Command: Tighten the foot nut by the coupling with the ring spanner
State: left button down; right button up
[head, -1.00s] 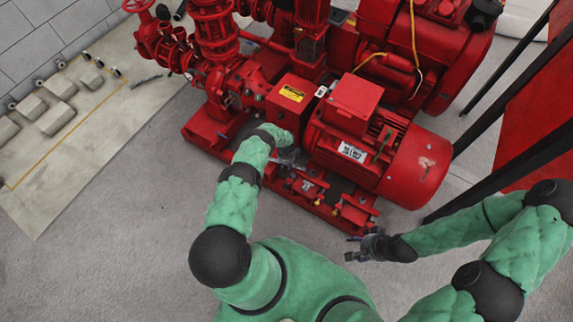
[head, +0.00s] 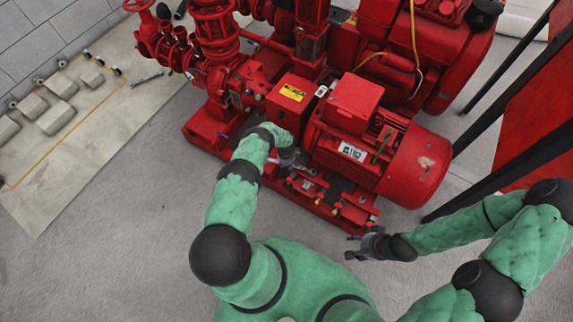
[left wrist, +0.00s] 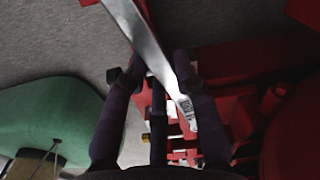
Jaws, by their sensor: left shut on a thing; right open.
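My left gripper (head: 287,157) is low at the near side of the red pumpset, between the guard box and the motor. It also shows in the left wrist view (left wrist: 158,72), its fingers shut on the long silver spanner (left wrist: 150,45). The spanner slants from the top edge down to the right, its marked lower end over red parts. Its ring end and the foot nut cannot be made out clearly. The coupling is not visible; a red box with a yellow label (head: 291,93) stands by the motor (head: 372,150). My right gripper (head: 362,247) is open and empty above the floor.
The red base frame (head: 325,212) has brackets and blocks along its near edge. Pipes and valves (head: 213,50) rise at the back left. A red panel with black posts (head: 540,120) stands at the right.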

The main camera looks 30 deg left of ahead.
pick_arm(q)
jog(key=shift+r+p, duration=1.5)
jog(key=shift+r, duration=1)
jog(key=shift+f, duration=0.2)
jog(key=shift+s+d+f+n+b, duration=0.1)
jog(key=shift+s+f+n+b, duration=0.2)
jog(key=shift+f, duration=0.25)
jog(key=shift+s+f+n+b, duration=0.1)
jog(key=shift+s+f+b, duration=0.1)
jog(key=shift+f+b, duration=0.25)
jog(key=shift+f+b, duration=1)
jog(key=shift+f, duration=0.35)
jog(key=shift+s+d+n, duration=0.15)
jog(key=shift+s+n, duration=0.15)
